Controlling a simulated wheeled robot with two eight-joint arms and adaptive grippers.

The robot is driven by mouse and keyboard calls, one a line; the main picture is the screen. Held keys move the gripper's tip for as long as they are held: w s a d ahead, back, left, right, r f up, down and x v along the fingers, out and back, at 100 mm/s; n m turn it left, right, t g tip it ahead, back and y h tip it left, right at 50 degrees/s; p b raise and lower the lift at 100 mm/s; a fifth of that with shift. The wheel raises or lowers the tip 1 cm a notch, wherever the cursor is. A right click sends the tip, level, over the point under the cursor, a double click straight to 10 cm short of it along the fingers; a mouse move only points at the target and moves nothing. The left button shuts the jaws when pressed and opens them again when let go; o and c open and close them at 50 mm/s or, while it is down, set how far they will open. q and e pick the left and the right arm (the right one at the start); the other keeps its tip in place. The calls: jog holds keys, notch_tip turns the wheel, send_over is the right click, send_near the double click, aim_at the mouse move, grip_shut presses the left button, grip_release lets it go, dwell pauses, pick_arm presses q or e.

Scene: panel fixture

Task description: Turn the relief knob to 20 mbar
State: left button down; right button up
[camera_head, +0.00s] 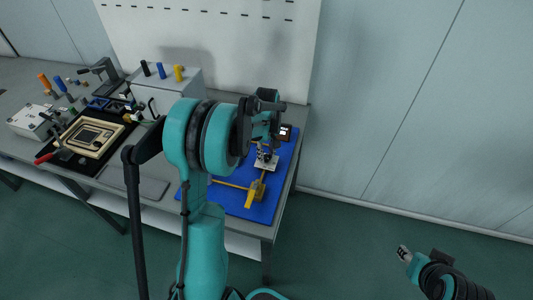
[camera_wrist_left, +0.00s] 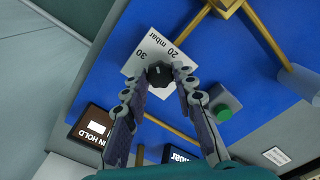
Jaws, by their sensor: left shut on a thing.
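The relief knob (camera_wrist_left: 159,73) is black and ribbed, in front of a white scale plate (camera_wrist_left: 147,50) marked 30, 20 and mbar in the left wrist view. My left gripper (camera_wrist_left: 160,84) has one finger on each side of the knob and is shut on it. The knob's exact setting is too small to read. In the head view my left gripper (camera_head: 266,146) is over the blue panel (camera_head: 232,200), and my arm hides part of it. The white plate (camera_head: 267,164) shows just below the gripper. My right gripper (camera_head: 403,252) is at the lower right, away from the bench.
Yellow pipes and a brass fitting (camera_head: 258,190) run over the panel. A green button (camera_wrist_left: 223,107) is close to the right finger. Two dark displays, one reading HOLD (camera_wrist_left: 94,132), sit near the fingers. Other fixtures and tools fill the bench's left side.

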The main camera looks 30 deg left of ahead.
aim_at(267, 156)
pick_arm(q)
jog(key=m, duration=0.5)
jog(key=shift+m+p, duration=0.3)
jog(key=shift+m, duration=2.1)
jog(key=c, duration=1.2)
grip_release()
notch_tip(267, 156, up, 12)
